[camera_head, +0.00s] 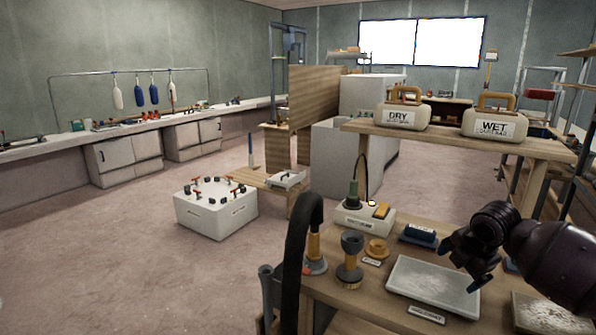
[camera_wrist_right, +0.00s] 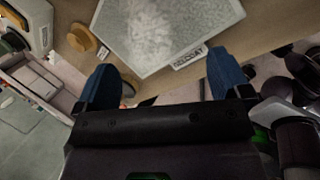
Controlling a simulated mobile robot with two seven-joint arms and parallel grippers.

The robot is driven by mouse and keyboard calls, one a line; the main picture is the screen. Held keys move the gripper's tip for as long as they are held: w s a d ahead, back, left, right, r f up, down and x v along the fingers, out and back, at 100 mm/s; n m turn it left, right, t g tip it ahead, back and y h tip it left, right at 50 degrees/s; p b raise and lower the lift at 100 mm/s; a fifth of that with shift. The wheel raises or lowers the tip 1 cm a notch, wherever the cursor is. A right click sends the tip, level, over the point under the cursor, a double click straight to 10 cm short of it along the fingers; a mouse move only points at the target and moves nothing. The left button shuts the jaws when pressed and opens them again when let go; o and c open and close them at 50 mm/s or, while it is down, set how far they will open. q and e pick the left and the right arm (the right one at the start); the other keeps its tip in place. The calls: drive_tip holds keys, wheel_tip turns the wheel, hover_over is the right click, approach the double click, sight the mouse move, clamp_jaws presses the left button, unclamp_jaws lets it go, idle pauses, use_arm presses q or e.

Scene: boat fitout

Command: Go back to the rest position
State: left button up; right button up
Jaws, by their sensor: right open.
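My right gripper (camera_head: 462,268) comes in from the right in the head view and hangs above the wooden workbench (camera_head: 350,309), over the right part of a grey-white panel (camera_head: 425,287). In the right wrist view its two blue fingertips (camera_wrist_right: 158,82) are spread apart with nothing between them. The panel (camera_wrist_right: 170,28) lies beyond the fingers there, with a small label at its edge. My left gripper does not show in the head view.
A shelf behind holds DRY (camera_head: 402,115) and WET (camera_head: 494,124) containers. Open floor lies left (camera_head: 100,260).

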drive_tip(key=a+m+t, duration=0.1)
drive_tip(key=a+m, duration=0.1)
drive_tip(key=w+a+m+t+y, duration=0.1)
drive_tip(key=a+t, duration=0.1)
drive_tip(key=a, duration=0.1)
drive_tip(key=w+a+m+t+y, duration=0.1)
drive_tip(key=a+m+t, duration=0.1)
drive_tip(key=shift+w+a+f+m, duration=0.15)
drive_tip(key=shift+a+f+m, duration=0.05)
drive_tip(key=shift+a+m, duration=0.1)
drive_tip(key=s+a+f+m+t, duration=0.1)
drive_tip(key=s+a+f+m+t+y, duration=0.1)
drive_tip(key=a+f+m, duration=0.1)
drive_tip(key=shift+s+a+y, duration=0.25)
drive_tip(key=shift+s+y, duration=0.05)
drive_tip(key=shift+s, duration=0.1)
drive_tip(key=s+f+m+h, duration=0.1)
drive_tip(key=s+f+m, duration=0.3)
drive_tip(key=s+f, duration=0.3)
drive_tip(key=s+d+f+m+h, duration=0.1)
drive_tip(key=s+f+m, duration=0.3)
drive_tip(key=s, duration=1.2)
drive_tip(key=s+d+f+m+h, duration=0.1)
drive_tip(key=s+f+m, duration=0.3)
drive_tip(key=s+f, duration=0.7)
drive_tip(key=shift+s+m+g+h, duration=0.3)
drive_tip(key=shift+s+h, duration=0.1)
drive_tip(key=shift+s, duration=0.25)
